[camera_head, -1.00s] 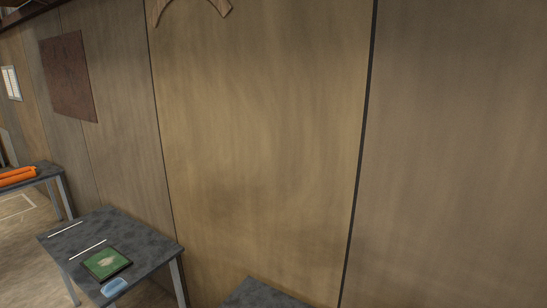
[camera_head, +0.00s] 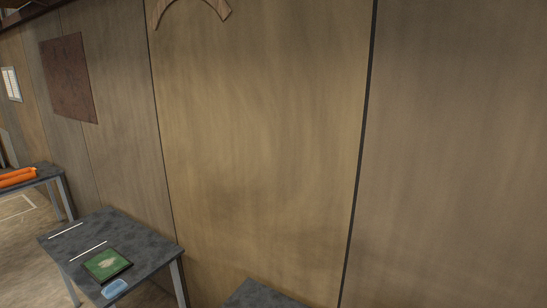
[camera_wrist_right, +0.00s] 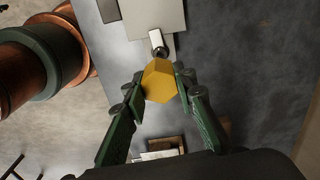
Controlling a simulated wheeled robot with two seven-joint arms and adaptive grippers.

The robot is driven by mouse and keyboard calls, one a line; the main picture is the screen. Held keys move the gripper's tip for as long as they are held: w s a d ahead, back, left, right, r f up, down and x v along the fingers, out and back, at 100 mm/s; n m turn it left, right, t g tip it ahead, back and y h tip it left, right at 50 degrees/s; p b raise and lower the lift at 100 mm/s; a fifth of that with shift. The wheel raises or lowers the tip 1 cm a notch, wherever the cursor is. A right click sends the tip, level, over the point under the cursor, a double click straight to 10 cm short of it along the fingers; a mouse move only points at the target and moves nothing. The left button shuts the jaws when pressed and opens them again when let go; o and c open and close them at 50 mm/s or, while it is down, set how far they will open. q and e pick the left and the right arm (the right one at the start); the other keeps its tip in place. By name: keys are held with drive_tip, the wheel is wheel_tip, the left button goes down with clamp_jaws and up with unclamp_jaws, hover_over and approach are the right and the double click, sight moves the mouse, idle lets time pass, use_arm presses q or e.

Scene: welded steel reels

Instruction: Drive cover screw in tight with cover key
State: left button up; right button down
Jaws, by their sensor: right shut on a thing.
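In the right wrist view my right gripper (camera_wrist_right: 160,88) has its two green fingers shut on a yellow faceted piece (camera_wrist_right: 159,80), which looks like the handle of the cover key. A short metal cylinder (camera_wrist_right: 157,42) shows just beyond the yellow piece, against a pale grey block (camera_wrist_right: 155,15). I cannot tell whether the cylinder is part of the key or of the block. I cannot make out the cover screw. Neither gripper shows in the head view, and my left gripper is in no view.
A copper and green reel (camera_wrist_right: 45,60) lies left of the gripper in the wrist view, beside a dark grey tabletop (camera_wrist_right: 250,60). A small wooden box (camera_wrist_right: 165,145) is near the fingers. The head view shows a wood-panel wall and a table (camera_head: 150,245) with a green board (camera_head: 107,265).

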drive_tip(key=shift+r+p, duration=1.85)
drive_tip(key=shift+r, duration=2.55)
